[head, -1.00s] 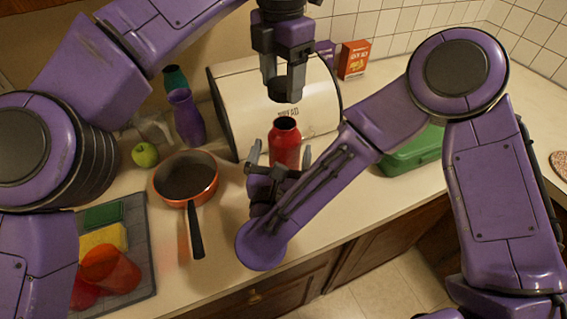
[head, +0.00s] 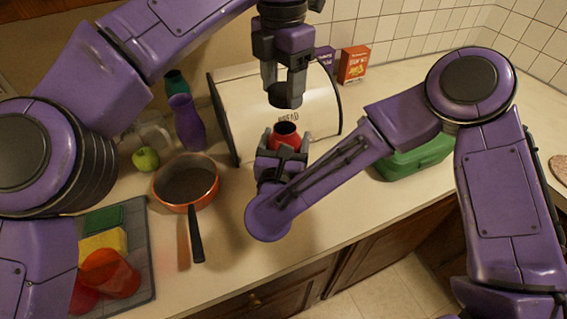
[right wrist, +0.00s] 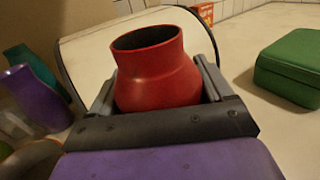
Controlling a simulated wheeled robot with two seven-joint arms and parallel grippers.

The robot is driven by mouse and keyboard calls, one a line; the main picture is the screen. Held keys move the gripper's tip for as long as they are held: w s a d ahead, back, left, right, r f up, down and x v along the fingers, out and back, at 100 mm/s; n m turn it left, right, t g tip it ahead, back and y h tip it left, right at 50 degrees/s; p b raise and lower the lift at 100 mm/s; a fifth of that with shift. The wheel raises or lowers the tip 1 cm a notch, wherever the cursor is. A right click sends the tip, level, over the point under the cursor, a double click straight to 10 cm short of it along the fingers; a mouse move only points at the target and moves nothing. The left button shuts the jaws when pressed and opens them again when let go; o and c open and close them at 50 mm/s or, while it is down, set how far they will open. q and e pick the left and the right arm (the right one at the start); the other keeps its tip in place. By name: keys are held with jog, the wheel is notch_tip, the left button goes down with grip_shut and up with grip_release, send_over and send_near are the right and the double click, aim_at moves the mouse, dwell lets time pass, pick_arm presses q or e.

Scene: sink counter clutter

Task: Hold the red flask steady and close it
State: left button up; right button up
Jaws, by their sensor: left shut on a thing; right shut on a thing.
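The red flask (head: 286,135) stands upright on the counter in front of the bread box, its mouth open and facing up. My right gripper (head: 283,152) is shut around the flask's body; in the right wrist view a finger lies on either side of the red flask (right wrist: 158,80). My left gripper (head: 286,82) points down above the flask and is shut on a dark round lid (head: 285,97). The lid hangs a little above the flask's mouth, apart from it. The flask's lower part is hidden by my right gripper.
The white bread box (head: 245,105) stands close behind the flask. An orange pan (head: 187,207) is to the left, a green box (head: 415,158) to the right.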

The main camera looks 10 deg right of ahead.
pick_arm(q)
send_over(283, 129)
notch_tip(283, 129, down, 5)
jog(key=shift+f, duration=0.1)
dwell(0.5)
jog(key=shift+f, duration=0.8)
jog(key=shift+f, duration=0.55)
